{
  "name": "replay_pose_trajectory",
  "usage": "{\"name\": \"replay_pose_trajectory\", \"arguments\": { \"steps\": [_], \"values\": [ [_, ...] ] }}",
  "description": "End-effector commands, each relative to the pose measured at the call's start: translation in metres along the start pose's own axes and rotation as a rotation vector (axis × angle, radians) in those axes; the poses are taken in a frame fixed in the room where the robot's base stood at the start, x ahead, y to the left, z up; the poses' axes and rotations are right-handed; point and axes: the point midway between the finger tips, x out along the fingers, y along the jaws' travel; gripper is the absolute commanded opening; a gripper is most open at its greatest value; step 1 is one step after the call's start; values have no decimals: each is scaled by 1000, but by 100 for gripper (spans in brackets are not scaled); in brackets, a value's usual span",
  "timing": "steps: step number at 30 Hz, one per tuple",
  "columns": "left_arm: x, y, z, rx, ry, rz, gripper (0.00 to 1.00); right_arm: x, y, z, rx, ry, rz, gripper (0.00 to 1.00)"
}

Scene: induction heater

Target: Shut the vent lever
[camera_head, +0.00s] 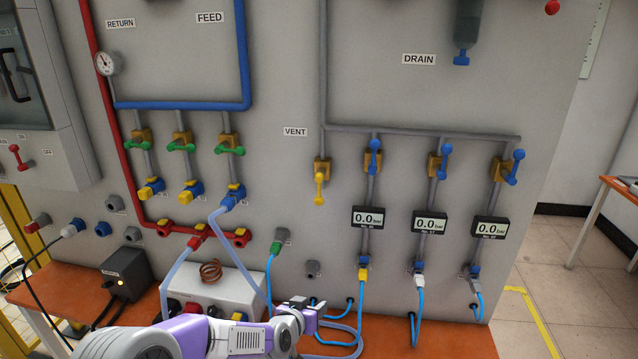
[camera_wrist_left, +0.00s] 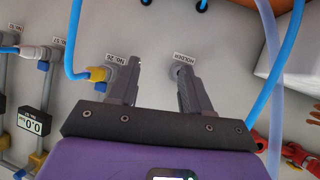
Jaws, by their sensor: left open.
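The vent lever (camera_head: 319,188) is a yellow handle on a brass valve, right of and below the VENT label (camera_head: 295,132) on the grey panel. It points straight down, in line with its short vertical pipe. My left gripper (camera_head: 313,305) is open and empty, well below the lever near the panel's lower edge. In the left wrist view, the open fingers (camera_wrist_left: 157,80) face the panel near the No. 26 and HOLDER labels, with nothing between them. I cannot make out the vent lever in that view. My right gripper is not in view.
Blue hoses (camera_head: 363,300) hang around my left gripper, and a hose with a yellow connector (camera_wrist_left: 96,74) passes close to one finger. Several blue-handled valves (camera_head: 374,157) and pressure displays (camera_head: 367,217) stand right of the lever. An orange bench (camera_head: 430,340) runs below.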

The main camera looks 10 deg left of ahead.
Motion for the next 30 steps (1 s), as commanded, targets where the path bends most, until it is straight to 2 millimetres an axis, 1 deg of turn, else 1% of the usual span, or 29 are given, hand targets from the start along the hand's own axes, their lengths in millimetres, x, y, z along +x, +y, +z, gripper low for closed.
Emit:
{"name": "replay_pose_trajectory", "arguments": {
  "steps": [1,2,3,6,9,12,14,17,24,30],
  "values": [
    [-18,7,-63,38,113,0,48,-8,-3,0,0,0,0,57],
    [-28,10,-92,57,167,-1,48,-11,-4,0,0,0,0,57],
    [-41,13,-126,80,234,-4,48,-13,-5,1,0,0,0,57],
    [-74,22,-193,122,368,-9,48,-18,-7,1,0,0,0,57],
    [-99,26,-232,147,452,-15,48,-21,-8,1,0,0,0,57],
    [-111,29,-250,157,490,-18,48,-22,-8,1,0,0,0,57],
    [-110,29,-254,159,498,-19,48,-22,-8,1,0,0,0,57],
    [-101,29,-259,160,497,-19,48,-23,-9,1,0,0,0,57],
    [-69,30,-275,159,495,-19,48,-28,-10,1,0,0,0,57],
    [-51,30,-284,159,494,-19,48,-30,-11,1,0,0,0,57]
  ]
}}
